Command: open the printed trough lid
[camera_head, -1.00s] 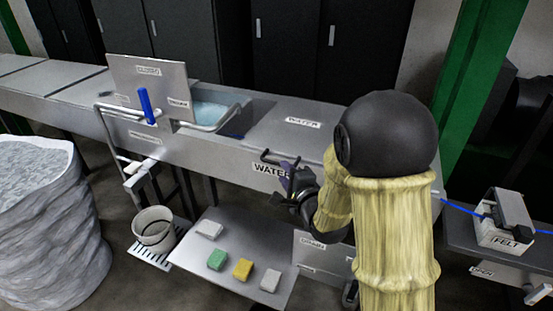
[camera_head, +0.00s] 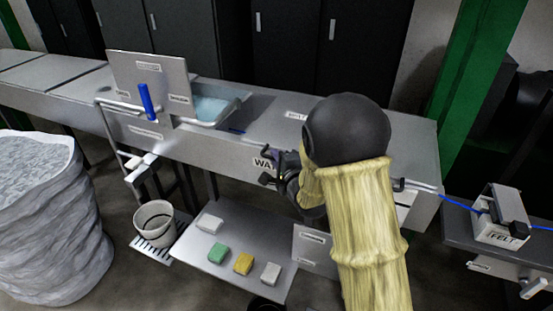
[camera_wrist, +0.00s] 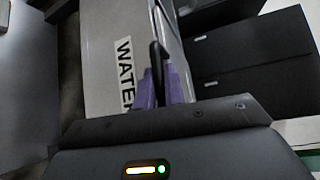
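A black bar handle (camera_wrist: 155,40) runs down between the two purple fingers of my gripper (camera_wrist: 159,88). The fingers sit close on both sides of the bar and appear shut on it. In the head view my gripper (camera_head: 277,172) is at the trough's front edge; my arm hides the lid's right part and most of the handle.
To the left, a raised panel with a blue handle (camera_head: 150,102) stands by an open basin of blue water (camera_head: 208,107). Below is a shelf (camera_head: 208,273) with several coloured blocks. A bucket (camera_head: 154,224) and large sack (camera_head: 45,215) stand left; a FELT box (camera_head: 500,222) is right.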

